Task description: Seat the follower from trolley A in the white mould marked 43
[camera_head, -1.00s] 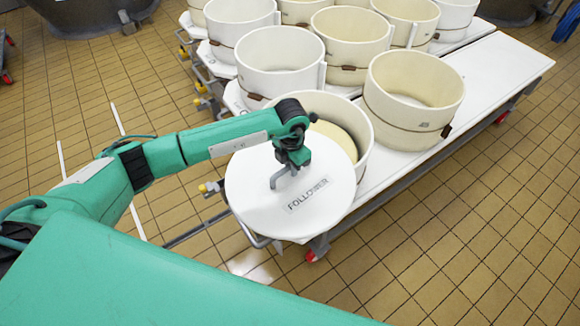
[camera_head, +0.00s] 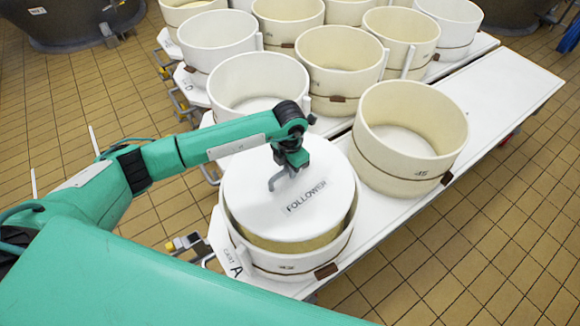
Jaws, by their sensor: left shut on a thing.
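The follower (camera_head: 265,210) is a white disc with a bent grey handle and the word FOLLOWER on it. My left gripper (camera_head: 291,168) is shut on its handle from above. The disc lies over the mouth of a pale mould (camera_head: 262,257) at the near end of the row, roughly centred and nearly level. The mould's small mark looks like 43. A yellowish filling (camera_head: 290,243) shows between the disc's front edge and the rim. The disc hides the mould's back rim; I cannot tell whether it rests on the filling. My right gripper is out of view.
The mould stands on a white trolley marked CART A (camera_head: 233,268). A cream mould marked 45 (camera_head: 410,135) stands close to its right, and a white mould (camera_head: 258,85) stands behind it. Several more moulds fill the back. Tiled floor (camera_head: 480,240) is clear at right.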

